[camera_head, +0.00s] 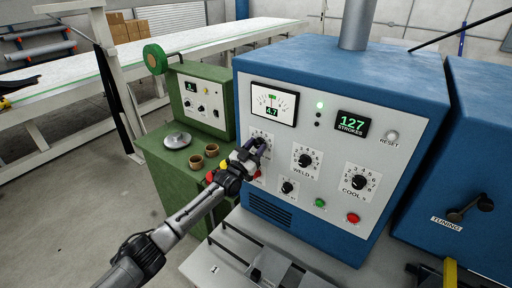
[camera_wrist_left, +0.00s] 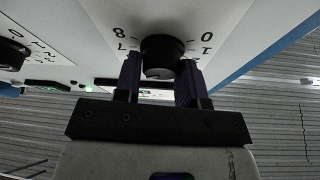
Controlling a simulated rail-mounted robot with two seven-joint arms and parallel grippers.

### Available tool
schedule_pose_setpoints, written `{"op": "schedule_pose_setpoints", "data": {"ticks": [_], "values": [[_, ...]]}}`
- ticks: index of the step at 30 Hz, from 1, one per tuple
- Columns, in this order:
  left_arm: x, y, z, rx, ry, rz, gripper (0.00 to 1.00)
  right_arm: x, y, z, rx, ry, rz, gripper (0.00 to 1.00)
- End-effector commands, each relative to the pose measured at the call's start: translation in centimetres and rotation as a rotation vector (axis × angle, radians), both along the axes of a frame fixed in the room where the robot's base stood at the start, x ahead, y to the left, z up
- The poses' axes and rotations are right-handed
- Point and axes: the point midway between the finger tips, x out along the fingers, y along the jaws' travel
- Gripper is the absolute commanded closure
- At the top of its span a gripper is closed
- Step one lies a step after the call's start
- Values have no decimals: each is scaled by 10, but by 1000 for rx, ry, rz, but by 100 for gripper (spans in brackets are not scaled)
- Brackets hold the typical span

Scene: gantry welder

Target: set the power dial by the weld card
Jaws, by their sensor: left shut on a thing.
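The blue welder cabinet (camera_head: 330,75) has a pale front panel. My left gripper (camera_head: 257,147) is at the panel's leftmost dial, below the needle meter (camera_head: 273,103), and mostly hides it in the head view. In the left wrist view, the round black dial knob (camera_wrist_left: 162,55) sits between the fingers of my left gripper (camera_wrist_left: 160,82), which is shut on it. The numbers 7, 8, 0 and 1 show around the knob; its pointer cannot be made out. The dial's name is hidden. I cannot make out a weld card. My right gripper is out of view.
The WELD dial (camera_head: 305,156) and COOL dial (camera_head: 359,182) are to the right. A green cabinet (camera_head: 178,185) with small cups stands left. A TUNING lever (camera_head: 466,209) juts out at far right.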

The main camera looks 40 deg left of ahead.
Motion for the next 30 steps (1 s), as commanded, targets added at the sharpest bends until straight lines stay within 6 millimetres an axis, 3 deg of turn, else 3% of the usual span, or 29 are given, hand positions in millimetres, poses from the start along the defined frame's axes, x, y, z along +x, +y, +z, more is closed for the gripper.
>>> {"op": "schedule_pose_setpoints", "data": {"ticks": [18, 30], "values": [[0, 0, 0, -382, -25, 1, 86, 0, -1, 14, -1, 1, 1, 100], [0, 0, -1, -490, -31, 1, 86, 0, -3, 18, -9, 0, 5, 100]]}}
